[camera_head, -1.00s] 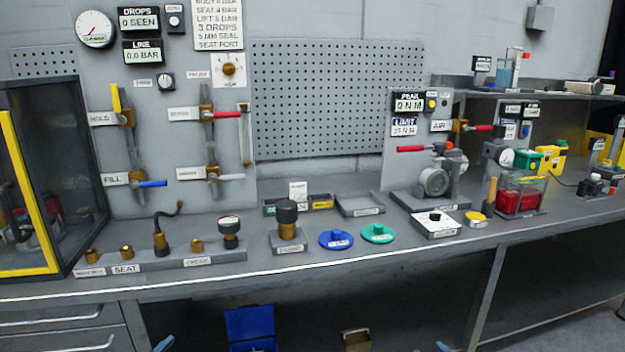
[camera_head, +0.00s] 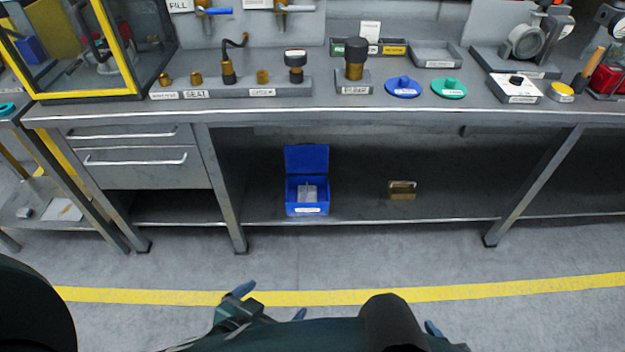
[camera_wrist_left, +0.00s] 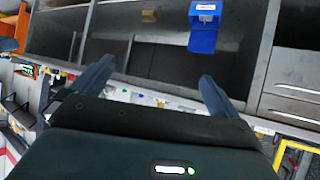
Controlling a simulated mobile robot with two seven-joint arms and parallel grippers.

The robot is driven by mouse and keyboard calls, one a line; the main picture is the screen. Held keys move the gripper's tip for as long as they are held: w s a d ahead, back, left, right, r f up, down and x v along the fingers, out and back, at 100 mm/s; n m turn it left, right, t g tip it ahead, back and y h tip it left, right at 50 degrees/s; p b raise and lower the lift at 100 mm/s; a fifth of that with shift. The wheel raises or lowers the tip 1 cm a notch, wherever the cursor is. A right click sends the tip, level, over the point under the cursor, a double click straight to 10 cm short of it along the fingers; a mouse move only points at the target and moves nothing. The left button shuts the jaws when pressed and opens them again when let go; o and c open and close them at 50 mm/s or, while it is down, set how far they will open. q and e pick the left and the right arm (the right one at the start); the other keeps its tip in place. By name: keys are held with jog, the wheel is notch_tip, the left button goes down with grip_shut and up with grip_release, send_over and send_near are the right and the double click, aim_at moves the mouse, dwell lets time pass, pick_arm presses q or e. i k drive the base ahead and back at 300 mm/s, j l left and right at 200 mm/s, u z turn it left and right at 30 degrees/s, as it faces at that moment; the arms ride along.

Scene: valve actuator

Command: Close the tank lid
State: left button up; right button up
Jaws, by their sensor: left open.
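No tank lid can be clearly made out. A clear container with red contents (camera_head: 608,78) stands on the bench at the right edge of the head view, cut off by the frame; whether it is the tank I cannot tell. A blue box (camera_head: 307,190) with its lid raised (camera_head: 306,158) sits on the shelf under the bench; it also shows in the left wrist view (camera_wrist_left: 204,30). My left gripper (camera_head: 271,302) is open and empty, low in front of the bench; its spread fingers show in the left wrist view (camera_wrist_left: 154,84). My right gripper (camera_head: 434,330) shows only a blue fingertip.
The bench top holds a rail of fittings (camera_head: 230,88), a blue disc (camera_head: 403,87), a green disc (camera_head: 449,88) and a yellow-framed glass enclosure (camera_head: 85,95). A small brass-coloured block (camera_head: 402,190) lies on the lower shelf. Bench legs (camera_head: 535,185) flank the shelf. The floor in front is clear.

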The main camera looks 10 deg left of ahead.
aim_at(299, 158)
jog(key=i+j+z, duration=0.3)
jog(key=i, duration=0.35)
jog(key=i+j+z, duration=0.3)
jog(key=i+j, duration=0.2)
jog(key=i, duration=0.1)
